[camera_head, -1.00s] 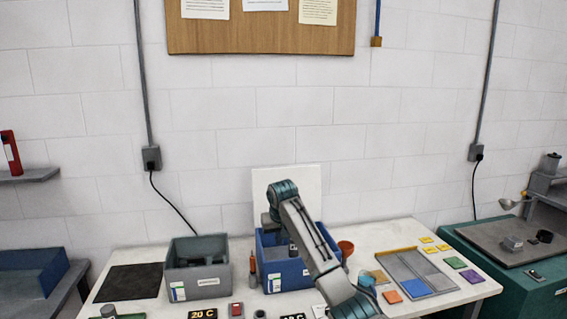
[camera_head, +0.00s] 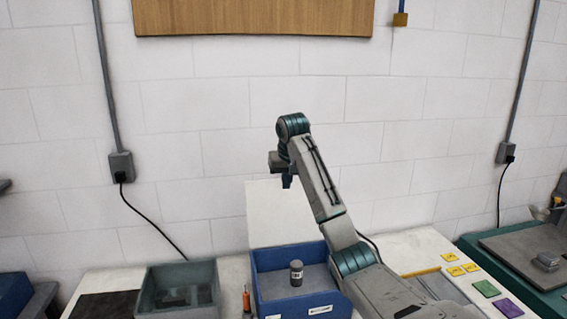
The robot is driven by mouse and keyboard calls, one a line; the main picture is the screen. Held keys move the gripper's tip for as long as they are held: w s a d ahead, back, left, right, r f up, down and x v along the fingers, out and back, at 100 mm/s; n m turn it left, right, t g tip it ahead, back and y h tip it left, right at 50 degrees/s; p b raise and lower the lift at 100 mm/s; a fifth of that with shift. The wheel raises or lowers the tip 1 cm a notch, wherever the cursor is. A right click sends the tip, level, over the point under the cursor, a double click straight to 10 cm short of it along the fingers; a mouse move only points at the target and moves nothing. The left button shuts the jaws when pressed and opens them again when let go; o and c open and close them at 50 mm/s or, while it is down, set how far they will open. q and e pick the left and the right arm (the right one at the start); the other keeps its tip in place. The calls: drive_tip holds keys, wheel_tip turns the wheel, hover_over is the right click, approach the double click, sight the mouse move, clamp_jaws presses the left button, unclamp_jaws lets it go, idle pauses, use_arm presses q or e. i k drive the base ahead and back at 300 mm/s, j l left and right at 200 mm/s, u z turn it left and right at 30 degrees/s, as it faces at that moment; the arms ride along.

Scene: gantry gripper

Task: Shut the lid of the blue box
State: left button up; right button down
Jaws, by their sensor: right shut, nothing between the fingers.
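The blue box (camera_head: 262,290) stands on the table at the bottom centre, with its top open and its grey inside showing. A pale flat panel (camera_head: 262,215) stands upright at the back of the box and looks like its raised lid; whether it is joined to the box is not clear. My right gripper (camera_head: 287,183) is shut and empty, pointing down. In the picture it overlaps the upper part of the panel, above the box; whether it touches the panel I cannot tell. My left gripper is out of view.
A small grey labelled cylinder (camera_head: 296,274) stands inside the blue box. An open grey bin (camera_head: 146,292) stands to the left, with an orange tool (camera_head: 246,299) between. My right arm covers the table right of the box. Yellow tiles (camera_head: 453,271) lie further right.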

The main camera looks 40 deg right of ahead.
sight(276, 215)
drive_tip(key=i+l, duration=0.75)
drive_tip(key=l, duration=0.15)
